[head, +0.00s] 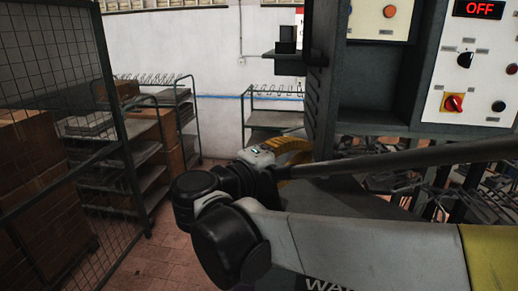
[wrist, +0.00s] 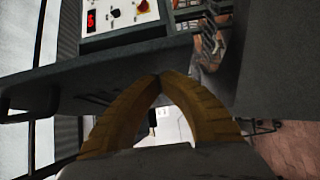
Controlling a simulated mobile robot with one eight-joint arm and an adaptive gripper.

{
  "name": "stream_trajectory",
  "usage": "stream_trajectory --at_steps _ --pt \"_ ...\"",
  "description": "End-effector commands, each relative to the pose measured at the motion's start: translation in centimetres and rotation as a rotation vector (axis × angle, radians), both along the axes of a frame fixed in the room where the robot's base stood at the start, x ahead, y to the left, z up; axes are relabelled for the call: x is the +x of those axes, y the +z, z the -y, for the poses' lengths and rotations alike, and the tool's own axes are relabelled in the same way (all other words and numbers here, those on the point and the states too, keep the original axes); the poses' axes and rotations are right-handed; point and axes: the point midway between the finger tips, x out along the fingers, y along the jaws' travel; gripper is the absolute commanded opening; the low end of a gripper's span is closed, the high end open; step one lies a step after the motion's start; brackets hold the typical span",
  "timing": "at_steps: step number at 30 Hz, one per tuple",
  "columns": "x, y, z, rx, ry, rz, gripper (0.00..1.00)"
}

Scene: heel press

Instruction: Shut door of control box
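The control box (head: 477,62) stands at the upper right in the head view, its pale panel showing a red OFF display, knobs and buttons. A dark slatted upright (head: 322,85) stands left of an open dark recess. My gripper (head: 306,150) has yellow fingers and is near the foot of this upright; whether they touch is unclear. In the wrist view the fingertips (wrist: 161,76) meet with nothing seen between them.
A dark bar (head: 400,158) crosses in front of the machine, close to my arm. A mesh fence (head: 55,60) and stacked cartons (head: 35,165) are at the left. Shelf racks (head: 275,118) stand behind. Some red tiled floor (head: 150,255) is clear at the lower left.

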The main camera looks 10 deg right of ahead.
Motion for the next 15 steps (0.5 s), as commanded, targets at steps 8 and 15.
stream_trajectory --at_steps 8,15 --pt "-0.15 -0.03 0.88 0.0 0.0 0.0 0.0" --pt "-0.18 -0.03 0.9 0.0 0.001 0.0 0.0"
